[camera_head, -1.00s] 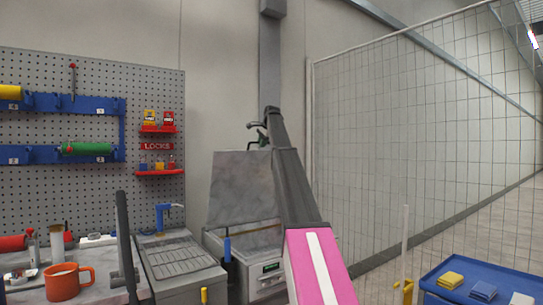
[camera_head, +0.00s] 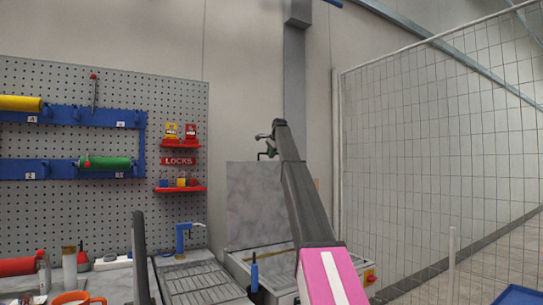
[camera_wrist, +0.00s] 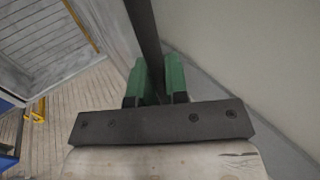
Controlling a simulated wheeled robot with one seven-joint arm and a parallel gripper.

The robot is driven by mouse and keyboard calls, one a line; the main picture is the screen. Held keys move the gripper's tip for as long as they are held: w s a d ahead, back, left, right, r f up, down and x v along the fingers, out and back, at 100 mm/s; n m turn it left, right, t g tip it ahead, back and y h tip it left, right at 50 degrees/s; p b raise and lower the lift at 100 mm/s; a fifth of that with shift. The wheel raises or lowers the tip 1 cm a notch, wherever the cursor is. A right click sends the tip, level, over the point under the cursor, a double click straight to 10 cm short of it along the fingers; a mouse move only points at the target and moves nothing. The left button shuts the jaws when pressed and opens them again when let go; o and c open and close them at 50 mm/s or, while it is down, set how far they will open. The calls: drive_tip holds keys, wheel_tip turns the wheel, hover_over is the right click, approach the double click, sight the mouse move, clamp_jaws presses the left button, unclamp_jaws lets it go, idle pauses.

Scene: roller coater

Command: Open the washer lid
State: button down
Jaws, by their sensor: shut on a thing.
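The washer lid (camera_head: 258,205) is a grey panel standing raised, close to upright, at the back of the washer (camera_head: 262,262). The washer's open top shows below it in the head view. My gripper (camera_head: 268,146) is at the lid's upper right edge, partly hidden by my arm. In the wrist view, my gripper's green fingers (camera_wrist: 156,80) are closed on a dark bar (camera_wrist: 146,35) that runs between them. Whether this bar is the lid's edge or its handle cannot be told.
A sink-like unit with a grooved top (camera_head: 200,280) and a blue tap (camera_head: 183,236) stands left of the washer. A pegboard (camera_head: 110,200) fills the left wall. A wire mesh fence (camera_head: 430,150) stands on the right. A blue tray (camera_head: 518,296) is at lower right.

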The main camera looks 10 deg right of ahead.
drive_tip(key=c, duration=1.1)
unclamp_jaws()
drive_tip(key=shift+c, duration=0.2)
drive_tip(key=v, duration=1)
drive_tip(key=shift+s+r, duration=0.2)
drive_tip(key=shift+r, duration=0.1)
drive_tip(key=shift+d, duration=0.1)
